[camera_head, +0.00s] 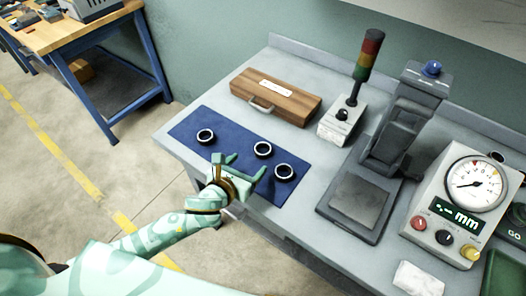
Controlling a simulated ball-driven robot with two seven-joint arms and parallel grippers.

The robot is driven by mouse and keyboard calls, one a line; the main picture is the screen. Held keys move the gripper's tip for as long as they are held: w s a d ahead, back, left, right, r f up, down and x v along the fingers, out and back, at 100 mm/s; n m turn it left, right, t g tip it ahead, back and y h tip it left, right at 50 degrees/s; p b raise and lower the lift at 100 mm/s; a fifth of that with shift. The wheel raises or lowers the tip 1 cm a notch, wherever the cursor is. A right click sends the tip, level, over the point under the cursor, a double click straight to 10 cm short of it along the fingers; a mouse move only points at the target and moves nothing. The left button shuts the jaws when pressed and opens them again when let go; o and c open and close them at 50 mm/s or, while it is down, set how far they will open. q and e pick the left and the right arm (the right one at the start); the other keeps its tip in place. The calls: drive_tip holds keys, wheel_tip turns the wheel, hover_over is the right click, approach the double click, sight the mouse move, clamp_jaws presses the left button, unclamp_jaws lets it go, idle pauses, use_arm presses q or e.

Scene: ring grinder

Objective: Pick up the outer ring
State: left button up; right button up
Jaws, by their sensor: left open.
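Three dark rings with pale rims rest on a blue mat (234,139) on the workbench. The left ring (205,136) lies near the mat's left end. The middle ring (263,150) and the right ring (285,172) lie toward its right end. I cannot tell which one the task calls the outer ring. My left gripper (239,164) is open and empty over the mat's front edge, between the left ring and the two others. It appears apart from all of them. My right gripper is not in view.
A wooden case (276,95) stands behind the mat. A signal tower (366,62) on a grey box, a dark press-like machine (385,150) and a dial gauge unit (455,205) stand to the right. A white cloth or paper (418,280) lies at the front right.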

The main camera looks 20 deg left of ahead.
sight(266, 146)
use_arm(q)
drive_tip(key=x, duration=0.3)
drive_tip(key=shift+w+f, duration=0.1)
drive_tip(key=shift+w, duration=0.05)
drive_tip(key=b+x, duration=0.2)
drive_tip(key=x, duration=0.3)
drive_tip(key=shift+w+d, duration=0.1)
drive_tip(key=shift+d, duration=0.1)
drive_tip(key=shift+c, duration=1.3)
drive_tip(key=c, duration=0.9)
